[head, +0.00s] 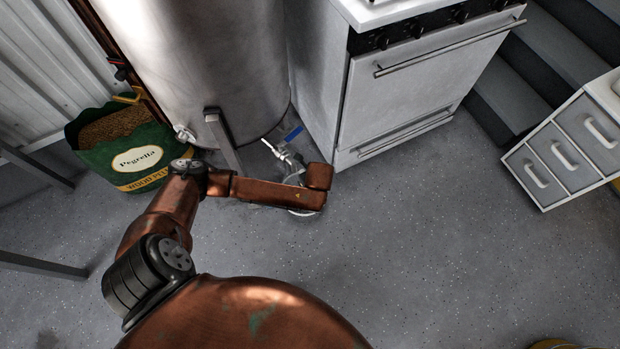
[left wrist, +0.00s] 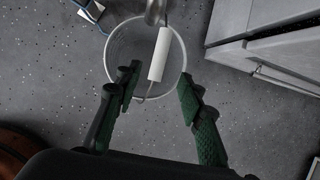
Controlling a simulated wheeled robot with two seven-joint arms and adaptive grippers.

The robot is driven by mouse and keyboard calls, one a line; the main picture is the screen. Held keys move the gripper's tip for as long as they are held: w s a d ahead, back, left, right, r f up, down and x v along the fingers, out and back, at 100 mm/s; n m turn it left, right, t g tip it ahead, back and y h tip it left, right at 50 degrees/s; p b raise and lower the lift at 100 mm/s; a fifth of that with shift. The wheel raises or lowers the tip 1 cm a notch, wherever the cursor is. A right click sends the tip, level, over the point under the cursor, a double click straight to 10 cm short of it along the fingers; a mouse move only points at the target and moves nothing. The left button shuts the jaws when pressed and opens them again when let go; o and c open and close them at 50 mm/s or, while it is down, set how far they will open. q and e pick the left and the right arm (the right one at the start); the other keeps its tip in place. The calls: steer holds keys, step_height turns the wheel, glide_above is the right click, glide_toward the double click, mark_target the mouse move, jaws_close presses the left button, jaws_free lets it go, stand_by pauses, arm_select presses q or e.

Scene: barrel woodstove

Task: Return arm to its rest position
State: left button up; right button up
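My left arm (head: 262,192) comes in from the left in the head view and reaches to the foot of a large metal tank. Its gripper is hidden there behind the wrist. In the left wrist view my left gripper (left wrist: 157,84) is open, its two green-padded fingers spread apart. Below them is a round, see-through bucket (left wrist: 109,63) with a white handle grip (left wrist: 160,53). The grip appears between the fingers, with gaps on both sides. Part of the bucket's rim (head: 303,212) shows in the head view. My right gripper is in neither view.
The tank (head: 205,70) has a tap with a blue lever (head: 293,134) above the bucket. A white stove (head: 400,90) stands right of it, and a green pellet bag (head: 120,152) left. Drawers (head: 565,150) stand far right. The middle floor is clear.

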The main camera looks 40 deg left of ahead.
arm_select(q)
steer(key=shift+s+d+r, duration=0.15)
steer(key=shift+d+r, duration=0.05)
steer(key=shift+r, duration=0.5)
